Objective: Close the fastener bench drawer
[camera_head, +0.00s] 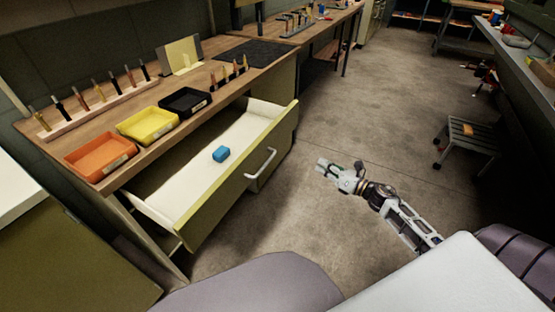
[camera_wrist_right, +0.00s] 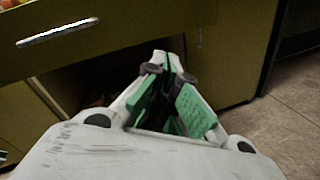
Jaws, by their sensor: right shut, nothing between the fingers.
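The fastener bench drawer (camera_head: 226,180) stands pulled out from the bench in the head view, with an olive front and a pale inside. A blue block (camera_head: 221,154) lies in it. The drawer's silver bar handle (camera_head: 261,163) is on its front; a silver handle also shows at the upper left of the right wrist view (camera_wrist_right: 57,33). My right gripper (camera_head: 322,166) is to the right of the drawer front, apart from the handle. Its fingers (camera_wrist_right: 166,62) are shut and empty. My left gripper is not in view.
The wooden bench top holds an orange bin (camera_head: 101,156), a yellow bin (camera_head: 148,124), a black bin (camera_head: 184,102) and a rack of tools (camera_head: 97,108). A grey step stool (camera_head: 472,134) stands at the right. The concrete floor between is clear.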

